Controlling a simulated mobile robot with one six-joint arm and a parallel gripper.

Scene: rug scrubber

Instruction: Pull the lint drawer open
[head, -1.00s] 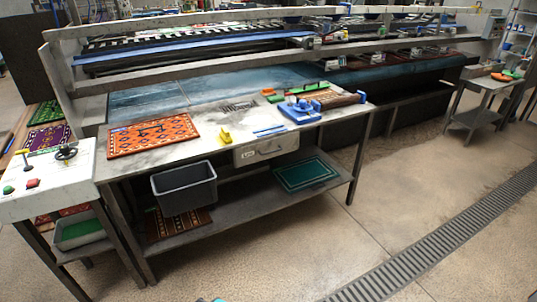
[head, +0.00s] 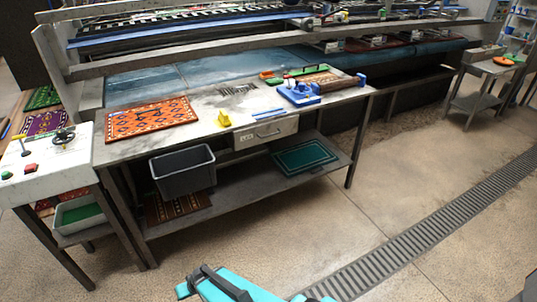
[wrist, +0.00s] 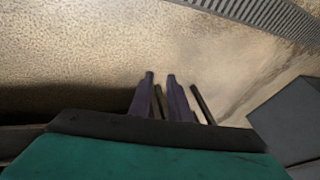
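The lint drawer (head: 266,133) is a light grey front with a small label and a dark bar handle (head: 268,134), under the front edge of the steel bench (head: 225,135). It looks shut, its front close to the bench edge. In the wrist view my gripper (wrist: 160,75) shows two dark purple fingers with a gap between their tips and nothing in it. It is over bare floor, apart from the drawer, which the wrist view does not show. In the head view only a teal and dark part of my arm shows at the bottom; my fingertips are not seen there.
A grey bin (head: 183,173) and a green mat (head: 305,157) are on the shelf below the drawer. A patterned rug (head: 152,120), yellow block (head: 224,119) and blue tool (head: 299,95) are on the bench. Floor in front is clear, with a drain grate (head: 420,225).

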